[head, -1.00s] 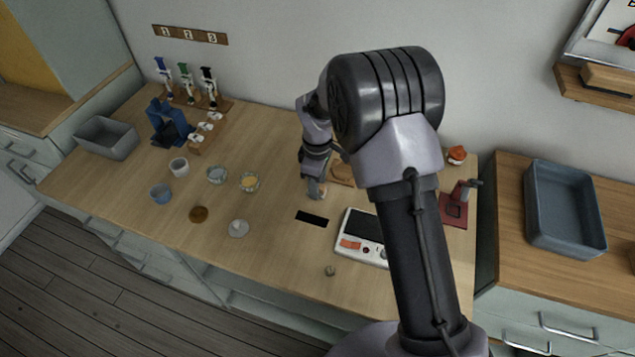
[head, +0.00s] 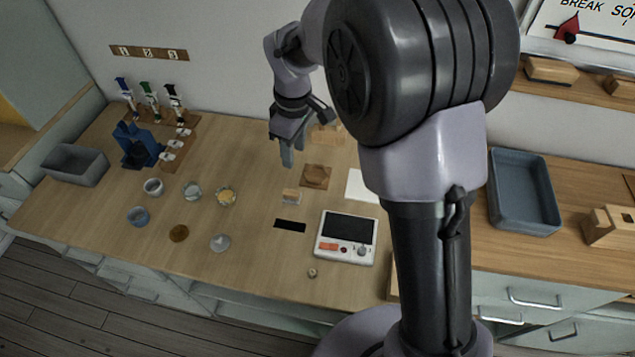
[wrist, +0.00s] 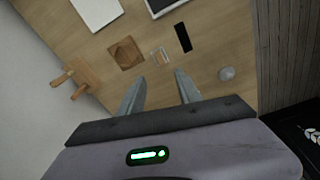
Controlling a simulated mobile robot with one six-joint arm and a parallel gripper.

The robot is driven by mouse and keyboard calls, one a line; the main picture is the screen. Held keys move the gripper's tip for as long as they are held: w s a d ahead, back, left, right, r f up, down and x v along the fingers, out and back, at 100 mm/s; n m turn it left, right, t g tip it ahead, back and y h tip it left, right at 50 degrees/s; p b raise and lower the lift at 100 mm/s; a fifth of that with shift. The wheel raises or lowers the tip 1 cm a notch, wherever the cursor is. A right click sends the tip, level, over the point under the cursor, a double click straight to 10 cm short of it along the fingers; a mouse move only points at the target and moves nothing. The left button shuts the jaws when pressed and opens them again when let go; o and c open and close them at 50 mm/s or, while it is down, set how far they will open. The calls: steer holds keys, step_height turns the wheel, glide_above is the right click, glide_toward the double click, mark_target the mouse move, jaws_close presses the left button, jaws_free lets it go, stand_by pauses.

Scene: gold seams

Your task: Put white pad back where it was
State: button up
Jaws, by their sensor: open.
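A small pale block with a tan top (head: 291,196) lies on the wooden counter; it also shows in the wrist view (wrist: 160,57), ahead of the fingertips. A flat white sheet or pad (head: 361,187) lies farther right, partly behind my arm; in the wrist view it is at the top left (wrist: 97,12). I cannot tell for sure which is the white pad. My gripper (head: 287,157) is open and empty above the counter, behind the small block and apart from it. Its two fingers show spread in the wrist view (wrist: 158,86).
A square wooden plate (head: 316,176) and a black strip (head: 289,226) lie near the block. A white device with a dark screen (head: 346,238) stands to the right. Bowls and a cup (head: 153,187) stand left. A blue tray (head: 522,192) is on the right counter.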

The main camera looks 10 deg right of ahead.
steer(key=s+d+r+m+t+y, duration=0.1)
steer(key=s+d+r+m, duration=0.15)
steer(key=s+r, duration=0.3)
steer(key=s+d+r+m+t, duration=0.1)
steer(key=s+r+m, duration=0.3)
steer(key=s+r, duration=0.15)
steer(key=s+d+r+m+t, duration=0.1)
steer(key=s+m, duration=0.3)
steer(key=s, duration=0.3)
steer(key=s+d+r+m+t, duration=0.1)
steer(key=s+m, duration=0.3)
steer(key=s, duration=0.4)
steer(key=shift+m+t+y, duration=0.3)
steer(key=shift+m+t, duration=0.05)
steer(key=shift+t, duration=0.25)
steer(key=shift+f+b, duration=0.35)
steer(key=shift+b, duration=0.1)
